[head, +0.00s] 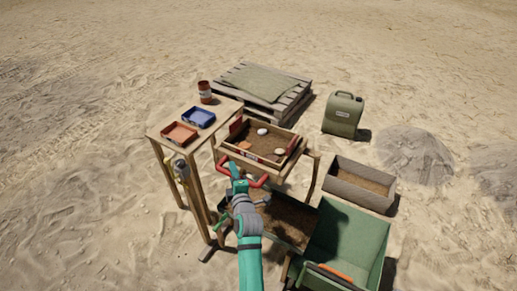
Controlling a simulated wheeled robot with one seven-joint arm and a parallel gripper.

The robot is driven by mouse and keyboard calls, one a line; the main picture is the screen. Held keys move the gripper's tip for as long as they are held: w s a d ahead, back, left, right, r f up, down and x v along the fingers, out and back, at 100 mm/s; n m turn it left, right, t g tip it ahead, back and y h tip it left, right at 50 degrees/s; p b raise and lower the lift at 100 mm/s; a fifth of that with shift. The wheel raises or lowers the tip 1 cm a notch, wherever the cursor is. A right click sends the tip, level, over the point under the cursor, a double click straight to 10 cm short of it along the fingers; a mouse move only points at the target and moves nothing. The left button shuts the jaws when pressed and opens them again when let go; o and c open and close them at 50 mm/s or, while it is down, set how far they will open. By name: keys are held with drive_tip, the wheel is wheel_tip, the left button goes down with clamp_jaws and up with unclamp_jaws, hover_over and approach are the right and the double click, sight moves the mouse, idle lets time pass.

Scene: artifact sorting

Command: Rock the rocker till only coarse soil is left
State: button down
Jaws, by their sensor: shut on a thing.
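The rocker, a wooden sieve box (228,152), sits on a wooden frame in the middle of the head view. It holds brown soil (262,144), two pale lumps (262,131) and an orange piece (244,145). Whether the soil is coarse or fine is too small to tell. A red handle (261,183) sticks out at the rocker's near side. My gripper (237,182) is at this handle and shut on it; my wrist partly hides the grip. Below the rocker, a long box (303,245) holds soil and is partly hidden by my arm.
A pallet (283,112) stands behind. A green canister (344,115), grey trough (352,191) and green bin (365,230) stand right. Open sand surrounds everything.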

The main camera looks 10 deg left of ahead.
drive_tip(key=shift+s+a+f, duration=0.3)
drive_tip(key=shift+s+f, duration=0.1)
drive_tip(key=shift+s, duration=0.35)
drive_tip(key=shift+s+a+f, duration=0.3)
drive_tip(key=shift+s+f, duration=0.1)
drive_tip(key=shift+s, duration=0.35)
drive_tip(key=c, duration=1.9)
unclamp_jaws()
drive_tip(key=shift+c, duration=0.2)
drive_tip(key=shift+w+r, duration=0.1)
drive_tip(key=shift+r, duration=0.05)
drive_tip(key=shift+d+r, duration=0.15)
drive_tip(key=shift+r, duration=0.1)
drive_tip(key=v, duration=0.7)
drive_tip(key=shift+s+r, duration=0.2)
drive_tip(key=shift+s, duration=0.1)
drive_tip(key=shift+d, duration=0.1)
drive_tip(key=shift+d, duration=0.15)
